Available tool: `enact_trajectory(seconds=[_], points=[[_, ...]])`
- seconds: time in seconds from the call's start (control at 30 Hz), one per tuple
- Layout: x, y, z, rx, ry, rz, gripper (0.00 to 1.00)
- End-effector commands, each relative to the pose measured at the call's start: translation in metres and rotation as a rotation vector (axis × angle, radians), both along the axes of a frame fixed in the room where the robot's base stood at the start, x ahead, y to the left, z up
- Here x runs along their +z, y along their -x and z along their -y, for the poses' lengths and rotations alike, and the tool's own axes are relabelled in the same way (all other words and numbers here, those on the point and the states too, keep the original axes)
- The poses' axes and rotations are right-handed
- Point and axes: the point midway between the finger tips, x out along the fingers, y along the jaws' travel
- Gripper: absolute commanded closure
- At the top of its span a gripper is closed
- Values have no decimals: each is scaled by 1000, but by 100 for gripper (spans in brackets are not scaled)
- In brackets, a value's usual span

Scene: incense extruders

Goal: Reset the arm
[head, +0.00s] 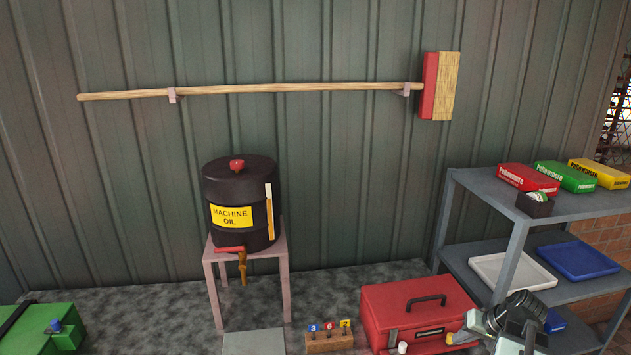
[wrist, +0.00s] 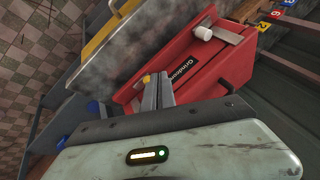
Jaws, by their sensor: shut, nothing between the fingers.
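My gripper (wrist: 158,92) shows in the wrist view with its two grey fingers together and nothing between them. In the head view my gripper (head: 464,338) is at the lower right, in front of the red toolbox (head: 395,301). The red toolbox also fills the middle of the wrist view (wrist: 222,66), just beyond the fingertips. It has a white knob (wrist: 204,33) and a yellow knob (wrist: 147,78); the yellow one appears close beside the fingertips. I cannot tell whether they touch.
A grey shelf (head: 463,181) with boxes and trays stands at the right. A black machine oil drum (head: 226,179) sits on a pink stand (head: 283,265). A small wooden block with numbered tags (head: 330,342) is left of the toolbox. A green case (head: 35,335) is far left.

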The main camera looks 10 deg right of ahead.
Motion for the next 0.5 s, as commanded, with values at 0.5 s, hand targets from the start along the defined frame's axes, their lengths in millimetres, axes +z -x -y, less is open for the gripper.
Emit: enact_trajectory(seconds=[0.5], points=[[-35, -58, -339, 456, 249, -409, 100]])
